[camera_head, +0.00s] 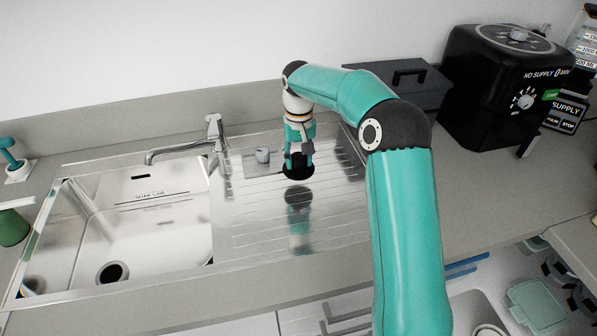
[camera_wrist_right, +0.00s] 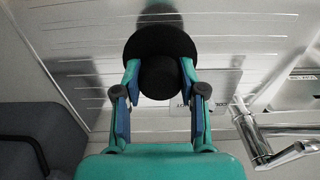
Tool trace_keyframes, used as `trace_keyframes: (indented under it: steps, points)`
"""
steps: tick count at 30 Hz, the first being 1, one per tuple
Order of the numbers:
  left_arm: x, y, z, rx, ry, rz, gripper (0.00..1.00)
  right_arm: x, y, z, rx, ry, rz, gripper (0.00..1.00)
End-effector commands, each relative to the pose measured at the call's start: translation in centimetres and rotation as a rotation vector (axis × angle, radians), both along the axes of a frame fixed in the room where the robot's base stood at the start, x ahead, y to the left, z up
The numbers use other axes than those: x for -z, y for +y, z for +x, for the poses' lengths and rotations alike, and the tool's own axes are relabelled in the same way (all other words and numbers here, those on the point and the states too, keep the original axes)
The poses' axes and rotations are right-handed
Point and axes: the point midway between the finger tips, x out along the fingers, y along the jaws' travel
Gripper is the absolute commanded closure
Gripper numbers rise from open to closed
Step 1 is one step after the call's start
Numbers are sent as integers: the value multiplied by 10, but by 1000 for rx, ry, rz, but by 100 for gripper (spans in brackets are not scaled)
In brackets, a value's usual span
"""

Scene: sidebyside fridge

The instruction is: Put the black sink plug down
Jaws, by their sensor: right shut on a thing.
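The black sink plug (camera_head: 298,173) is a round disc with a knob. My right gripper (camera_head: 298,158) is shut on the knob from above, over the ribbed steel drainer (camera_head: 262,222) right of the sink basin. The plug's dark reflection shows apart from it in the steel, so the plug seems to be a little above the drainer. In the right wrist view the plug (camera_wrist_right: 160,45) lies between the fingertips of the right gripper (camera_wrist_right: 160,80), its disc beyond them. My left gripper is not in view.
The sink basin (camera_head: 150,222) with an open drain hole (camera_head: 112,272) is at left. A black box (camera_head: 405,85) and black machine (camera_head: 505,85) are at right. The drainer's front is clear.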

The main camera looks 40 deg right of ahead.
Motion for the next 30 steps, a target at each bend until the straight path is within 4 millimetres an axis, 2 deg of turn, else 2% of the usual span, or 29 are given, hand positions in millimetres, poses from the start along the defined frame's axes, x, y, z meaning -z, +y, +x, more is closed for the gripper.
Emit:
trace_keyframes:
  steps: [5, 12, 24, 25, 29, 30]
  points:
    - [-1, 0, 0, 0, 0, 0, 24, 13, 0, -1, 1, 3, 1, 100]
    - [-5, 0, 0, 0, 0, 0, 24, 44, 0, -1, 0, 4, 2, 100]
    - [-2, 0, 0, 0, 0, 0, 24, 51, 0, -1, 0, 1, 0, 100]
    - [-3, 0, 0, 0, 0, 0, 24, 51, 0, -1, 0, 1, 0, 56]
    - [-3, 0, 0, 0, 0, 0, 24, 50, 0, -1, 0, 2, 1, 34]
    - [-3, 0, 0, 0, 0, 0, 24, 50, 0, -1, 0, 2, 1, 34]
